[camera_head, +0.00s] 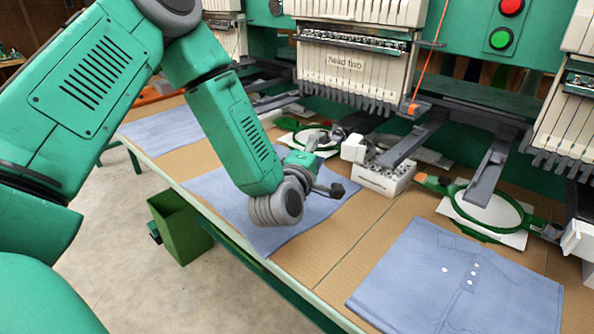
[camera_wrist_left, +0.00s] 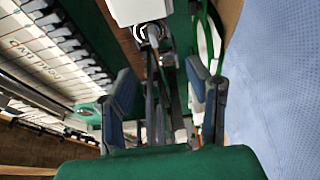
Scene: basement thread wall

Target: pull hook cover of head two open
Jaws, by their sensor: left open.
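Head two (camera_head: 345,62) of the embroidery machine carries its name plate, and its needle row also shows tilted in the left wrist view (camera_wrist_left: 45,62). A white block (camera_head: 355,148), which looks like the hook cover, sits below head two at the front end of a machine arm. A white block also shows at the top edge of the left wrist view (camera_wrist_left: 140,10), beyond the fingers. My left gripper (camera_head: 328,165) is open and empty, just left of and a little below the white block, apart from it. Its two fingers (camera_wrist_left: 162,95) stand wide apart. My right gripper is not in view.
A white box of small parts (camera_head: 383,177) stands on the table just right of my gripper. Blue shirts (camera_head: 455,285) lie flat on the table. A green hoop (camera_head: 487,210) and grey brackets (camera_head: 490,165) are at the right. A green bin (camera_head: 180,228) stands on the floor.

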